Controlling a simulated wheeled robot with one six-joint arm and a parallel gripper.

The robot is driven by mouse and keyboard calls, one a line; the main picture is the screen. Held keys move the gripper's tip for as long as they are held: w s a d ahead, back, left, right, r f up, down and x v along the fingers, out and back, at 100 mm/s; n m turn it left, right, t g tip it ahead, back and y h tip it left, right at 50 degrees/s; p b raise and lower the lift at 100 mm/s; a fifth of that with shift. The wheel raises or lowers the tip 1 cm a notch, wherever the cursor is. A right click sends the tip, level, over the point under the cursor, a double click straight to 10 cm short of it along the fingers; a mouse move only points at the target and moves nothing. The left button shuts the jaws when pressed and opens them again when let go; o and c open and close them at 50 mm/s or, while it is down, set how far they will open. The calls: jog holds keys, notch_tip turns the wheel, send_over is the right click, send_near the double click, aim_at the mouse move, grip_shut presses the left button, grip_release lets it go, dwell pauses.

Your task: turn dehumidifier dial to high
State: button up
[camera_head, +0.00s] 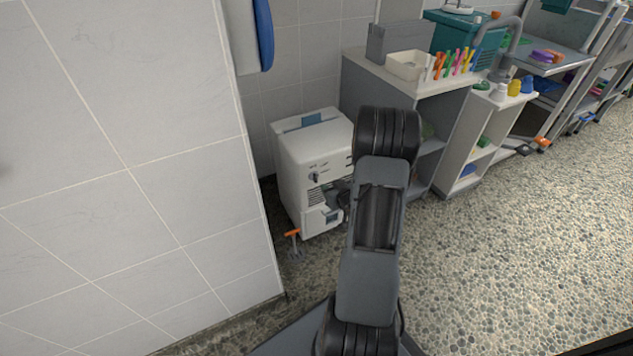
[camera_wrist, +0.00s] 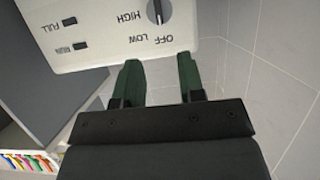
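The white dehumidifier (camera_head: 305,155) stands on the floor against the tiled wall. Its dial (camera_head: 314,177) is a small dark knob on the front. In the wrist view, the panel appears upside down, with the dial (camera_wrist: 158,11) at the top edge, partly cut off. The printed words HIGH, LOW and OFF sit around it. The knob lies roughly upright in that picture; which mark it points to is not clear. My gripper (camera_wrist: 159,62) is open and empty, its two green fingers apart, below the dial in the picture and not on it.
A grey shelf unit (camera_head: 363,82) stands right of the dehumidifier, with a cream bin (camera_head: 407,66) and coloured pens on top. A tiled wall (camera_head: 130,150) is close on the left. An orange-handled tool (camera_head: 293,234) is on the floor in front. Open pebbled floor (camera_head: 520,240) lies right.

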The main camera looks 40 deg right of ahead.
aim_at(316, 177)
jog(key=b+x, duration=0.3)
jog(key=x, duration=0.7)
jog(key=shift+w+d+f, duration=0.1)
jog(key=shift+w+f, duration=0.05)
jog(key=shift+w, duration=0.15)
grip_shut()
